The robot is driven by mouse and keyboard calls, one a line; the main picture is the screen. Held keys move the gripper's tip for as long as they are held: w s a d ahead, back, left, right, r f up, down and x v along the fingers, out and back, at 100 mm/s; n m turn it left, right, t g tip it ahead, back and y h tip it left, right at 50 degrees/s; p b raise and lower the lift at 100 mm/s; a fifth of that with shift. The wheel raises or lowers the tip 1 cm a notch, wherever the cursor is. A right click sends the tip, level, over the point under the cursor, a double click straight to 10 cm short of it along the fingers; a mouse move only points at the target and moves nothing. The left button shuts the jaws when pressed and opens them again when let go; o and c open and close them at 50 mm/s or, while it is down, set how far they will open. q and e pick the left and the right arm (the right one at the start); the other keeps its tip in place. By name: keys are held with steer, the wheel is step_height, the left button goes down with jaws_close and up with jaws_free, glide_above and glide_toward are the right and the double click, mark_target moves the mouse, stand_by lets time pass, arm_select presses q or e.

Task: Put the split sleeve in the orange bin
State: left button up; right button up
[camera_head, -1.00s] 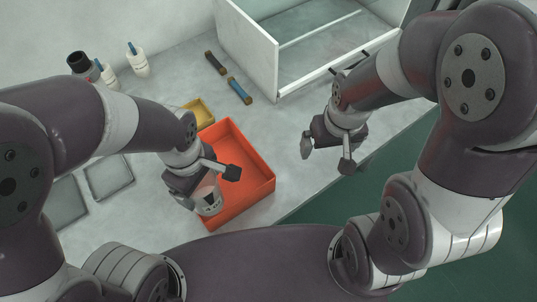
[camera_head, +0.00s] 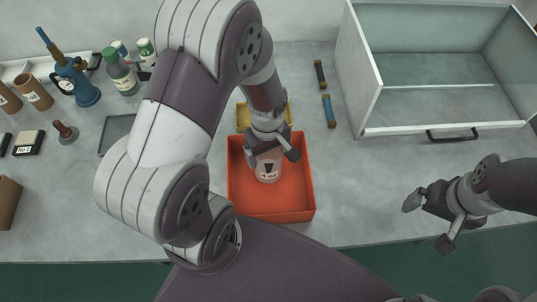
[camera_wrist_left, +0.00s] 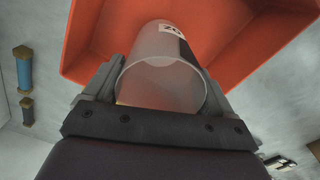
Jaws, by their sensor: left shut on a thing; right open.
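The split sleeve (camera_head: 268,172) is a clear, cup-like cylinder with a dark mark. My left gripper (camera_head: 270,154) is shut on it, over the inside of the orange bin (camera_head: 307,180). In the left wrist view the sleeve (camera_wrist_left: 160,85) sits between the two fingers, its round open end toward the camera and a white label at its far end. The orange bin (camera_wrist_left: 95,40) lies behind it there. I cannot tell whether the sleeve touches the bin floor. My right gripper (camera_head: 428,222) is open and empty over the right part of the bench.
A yellow tray (camera_head: 243,117) sits right behind the bin. A white open-topped box (camera_head: 367,75) with a black handle stands at the back right. Brown and blue sticks (camera_head: 329,111) lie between. Bottles (camera_head: 122,76) and a blue device (camera_head: 78,82) are at left.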

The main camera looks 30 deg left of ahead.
arm_select(q)
step_height(320, 180, down, 2)
steer(key=shift+s+a, duration=0.1)
steer(key=shift+f, duration=0.1)
steer(key=o, duration=0.8)
steer(key=shift+o, duration=0.2)
step_height(320, 180, up, 12)
steer(key=s+d+m+t, duration=0.1)
steer(key=s+m, duration=0.1)
steer(key=m, duration=0.9)
steer(key=shift+d, duration=0.3)
steer(key=shift+s, duration=0.1)
